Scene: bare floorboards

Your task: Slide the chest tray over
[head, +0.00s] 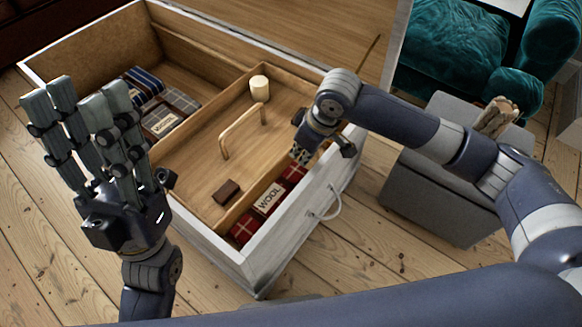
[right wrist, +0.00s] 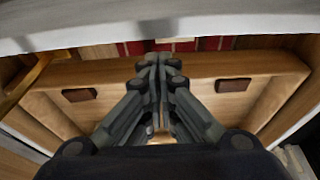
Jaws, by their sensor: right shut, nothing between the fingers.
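The open chest (head: 110,20) has white-painted sides and a bare wood inside. A shallow wooden tray (head: 195,160) sits in it, with an arched wooden handle (head: 226,145), a pale candle (head: 260,88) and a dark brown block (head: 226,191). The tray also shows in the right wrist view (right wrist: 200,65), with two brown blocks. My right gripper (head: 300,155) is shut and empty, low over the tray's right side; its fingertips (right wrist: 160,62) overlap the tray's wall, contact unclear. My left gripper (head: 85,100) is open and empty, fingers up, before the chest's left side.
Folded plaid cloths (head: 170,112) lie in the chest left of the tray. Red plaid bundles and a label reading WOOL (head: 268,198) lie in the gap right of it. A grey ottoman (head: 425,195) stands at right; floorboards are clear in front.

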